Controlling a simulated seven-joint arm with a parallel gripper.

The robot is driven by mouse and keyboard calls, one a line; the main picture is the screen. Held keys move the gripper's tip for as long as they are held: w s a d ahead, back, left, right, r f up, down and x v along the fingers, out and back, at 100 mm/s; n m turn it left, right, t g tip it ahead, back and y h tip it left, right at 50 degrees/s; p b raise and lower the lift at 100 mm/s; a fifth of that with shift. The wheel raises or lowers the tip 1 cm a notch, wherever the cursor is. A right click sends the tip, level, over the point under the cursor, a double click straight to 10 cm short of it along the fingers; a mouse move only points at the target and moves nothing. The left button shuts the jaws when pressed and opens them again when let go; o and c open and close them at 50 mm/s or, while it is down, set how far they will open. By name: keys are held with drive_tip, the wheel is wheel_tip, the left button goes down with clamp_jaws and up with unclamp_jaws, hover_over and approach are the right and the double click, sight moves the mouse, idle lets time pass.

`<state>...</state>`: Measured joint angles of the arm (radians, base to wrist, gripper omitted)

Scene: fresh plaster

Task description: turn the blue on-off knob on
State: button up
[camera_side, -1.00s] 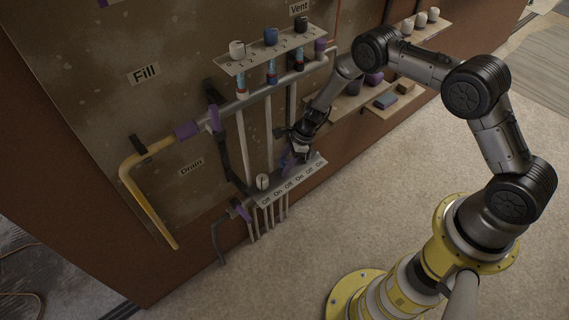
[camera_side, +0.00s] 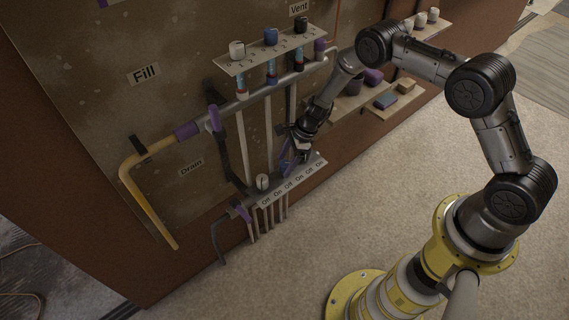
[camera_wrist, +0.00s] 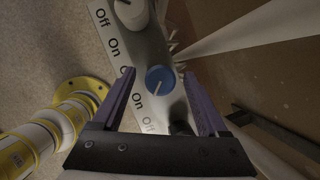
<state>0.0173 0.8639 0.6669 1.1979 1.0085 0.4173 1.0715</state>
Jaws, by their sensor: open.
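The blue knob (camera_wrist: 160,79) is round, with a pale pointer line on its top, and sits on a grey panel with an Off/On label strip (camera_wrist: 117,55). In the wrist view it lies between the purple fingers of my gripper (camera_wrist: 159,74), near their tips. The fingers are open with gaps on both sides; whether they reach down around it I cannot tell. In the side view my gripper (camera_side: 289,158) points down at the panel and hides the blue knob.
A white knob (camera_wrist: 131,12) is on one side of the blue knob and a black knob (camera_wrist: 181,128) on the other. White pipes (camera_side: 268,130) rise behind the panel.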

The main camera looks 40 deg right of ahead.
drive_tip(key=v, duration=1.2)
drive_tip(key=shift+r, duration=0.2)
drive_tip(key=shift+s, duration=0.1)
drive_tip(key=s+r+n+t, duration=0.1)
drive_tip(key=s+r+n, duration=0.3)
drive_tip(key=r, duration=0.5)
drive_tip(key=s+a+r+n+h, duration=0.1)
drive_tip(key=s+r+n, duration=0.3)
drive_tip(key=r, duration=0.4)
drive_tip(key=s+r+n+t, duration=0.1)
drive_tip(key=s+r+n, duration=0.35)
drive_tip(key=r, duration=0.45)
drive_tip(key=s+d+r+n+h, duration=0.1)
drive_tip(key=s+r+n, duration=0.1)
drive_tip(key=s+n, duration=0.3)
drive_tip(key=s+d+r+n+t+h, duration=0.1)
drive_tip(key=s+n, duration=0.4)
drive_tip(key=s, duration=0.9)
wheel_tip(320, 180, up, 3)
drive_tip(key=shift+s+d+f+n+t+h, duration=0.2)
drive_tip(key=shift+s+d+n+t+h, duration=0.25)
drive_tip(key=shift+d, duration=0.35)
drive_tip(key=shift+w, duration=0.1)
